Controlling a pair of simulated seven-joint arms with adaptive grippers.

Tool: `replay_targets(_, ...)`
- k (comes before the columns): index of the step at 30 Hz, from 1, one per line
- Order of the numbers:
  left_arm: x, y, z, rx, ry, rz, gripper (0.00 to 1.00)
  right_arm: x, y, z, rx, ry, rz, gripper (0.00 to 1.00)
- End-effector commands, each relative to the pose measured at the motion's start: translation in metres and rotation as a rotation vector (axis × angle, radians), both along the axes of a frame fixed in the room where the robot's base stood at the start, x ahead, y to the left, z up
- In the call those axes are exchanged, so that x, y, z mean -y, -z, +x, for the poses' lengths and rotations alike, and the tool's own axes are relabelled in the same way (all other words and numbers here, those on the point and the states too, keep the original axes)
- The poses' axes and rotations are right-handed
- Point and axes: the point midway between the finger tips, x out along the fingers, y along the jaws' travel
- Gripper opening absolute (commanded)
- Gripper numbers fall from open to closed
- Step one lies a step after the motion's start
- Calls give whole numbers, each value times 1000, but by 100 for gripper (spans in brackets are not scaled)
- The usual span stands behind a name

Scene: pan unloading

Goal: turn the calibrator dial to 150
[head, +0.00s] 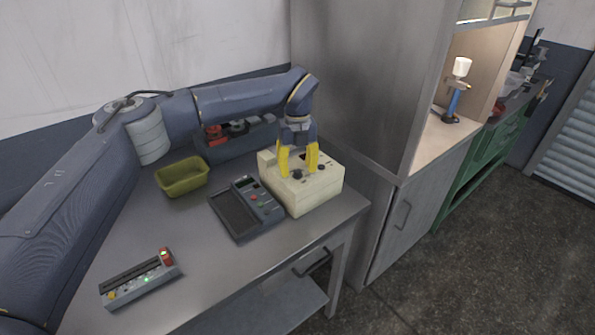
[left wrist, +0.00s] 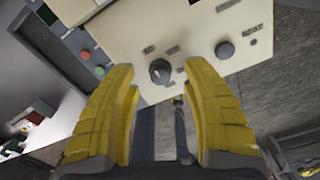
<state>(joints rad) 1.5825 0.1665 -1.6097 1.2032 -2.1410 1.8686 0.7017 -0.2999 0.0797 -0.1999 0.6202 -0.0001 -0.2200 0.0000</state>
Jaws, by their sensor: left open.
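The calibrator (head: 318,190) is a cream box at the right end of the grey table. It also fills the top of the left wrist view (left wrist: 215,25). Its black dial (left wrist: 160,71) with a pointer shows on the top face; in the head view the dial (head: 297,174) sits by the gripper's left finger. The number the dial points to is too small to read. My left gripper (head: 298,165) is open over the box, yellow fingers pointing down. In the wrist view the dial lies beyond and between the fingers (left wrist: 165,95), apart from both. My right gripper is out of view.
A second dark knob (left wrist: 225,50) is on the box's top. A dark keypad device (head: 247,208) stands close on its left. A green tray (head: 182,177), a button panel (head: 140,279) and a grey bin (head: 240,138) are on the table. A tall cabinet (head: 365,80) stands at right.

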Motion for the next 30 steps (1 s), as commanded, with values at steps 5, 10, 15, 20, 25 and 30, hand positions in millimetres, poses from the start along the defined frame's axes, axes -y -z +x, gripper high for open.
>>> replay_targets(5,0,11,0,0,0,-1,47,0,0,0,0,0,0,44)
replay_targets(10,0,14,0,1,1,-1,47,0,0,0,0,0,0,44)
replay_targets(15,0,14,0,1,1,-1,47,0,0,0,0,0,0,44)
replay_targets(20,0,14,0,1,1,-1,39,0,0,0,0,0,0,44)
replay_targets(25,0,14,0,1,1,0,20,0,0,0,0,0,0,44)
replay_targets(30,0,14,0,0,1,0,0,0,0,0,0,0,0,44)
